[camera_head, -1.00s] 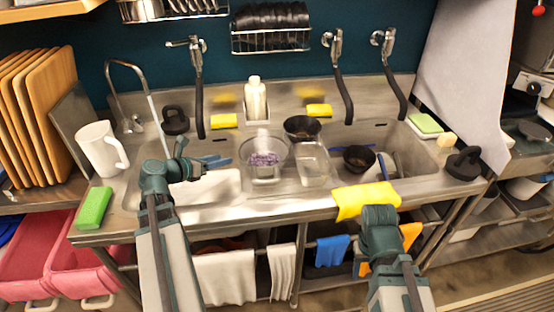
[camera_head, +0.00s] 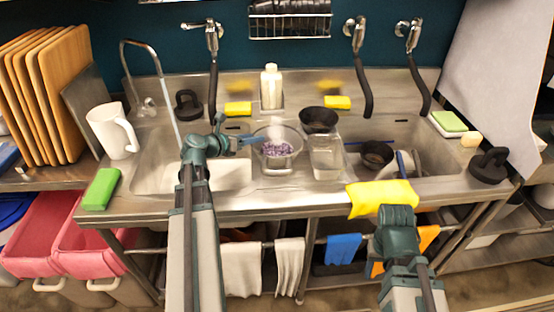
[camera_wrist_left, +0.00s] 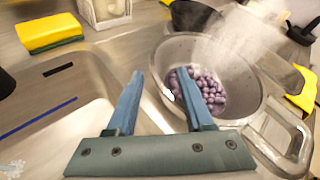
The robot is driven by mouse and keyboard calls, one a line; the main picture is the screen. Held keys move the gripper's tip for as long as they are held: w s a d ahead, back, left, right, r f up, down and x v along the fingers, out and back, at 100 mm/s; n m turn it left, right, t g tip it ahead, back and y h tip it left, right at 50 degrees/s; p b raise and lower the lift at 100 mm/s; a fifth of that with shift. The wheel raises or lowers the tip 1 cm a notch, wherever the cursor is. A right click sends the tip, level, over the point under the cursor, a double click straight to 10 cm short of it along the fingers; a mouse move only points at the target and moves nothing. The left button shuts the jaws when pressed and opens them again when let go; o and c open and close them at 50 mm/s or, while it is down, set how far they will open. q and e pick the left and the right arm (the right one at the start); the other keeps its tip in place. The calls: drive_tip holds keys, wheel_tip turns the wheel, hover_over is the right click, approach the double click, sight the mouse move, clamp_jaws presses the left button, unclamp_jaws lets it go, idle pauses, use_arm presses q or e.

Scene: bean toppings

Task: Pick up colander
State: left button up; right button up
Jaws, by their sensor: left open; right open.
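The colander (camera_head: 281,165) is a round metal bowl with a loop handle, holding purple beans (camera_head: 276,149). It stands at the middle of the sink and fills the right half of the left wrist view (camera_wrist_left: 240,94). My left gripper (camera_head: 250,139) is open and empty at the colander's left side. In the left wrist view its fingers (camera_wrist_left: 162,85) lie apart, and the colander's left rim appears between them. I cannot tell whether they touch it. My right gripper (camera_head: 394,214) is at the sink's front edge, by a yellow cloth (camera_head: 383,197); its fingertips are not clearly visible.
A clear container (camera_head: 326,160) and a black bowl (camera_head: 319,119) stand right of the colander. Another black bowl (camera_head: 376,155) is in the right basin. A faucet (camera_head: 165,85) arches over the left basin. A white mug (camera_head: 108,131) and green sponge (camera_head: 101,189) sit at left.

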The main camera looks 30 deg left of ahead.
sight(267, 135)
use_arm(q)
drive_tip(key=shift+b+x, duration=1.05)
drive_tip(key=shift+x, duration=1.65)
drive_tip(key=shift+s+d, duration=0.1)
drive_tip(key=shift+d, duration=0.05)
clamp_jaws()
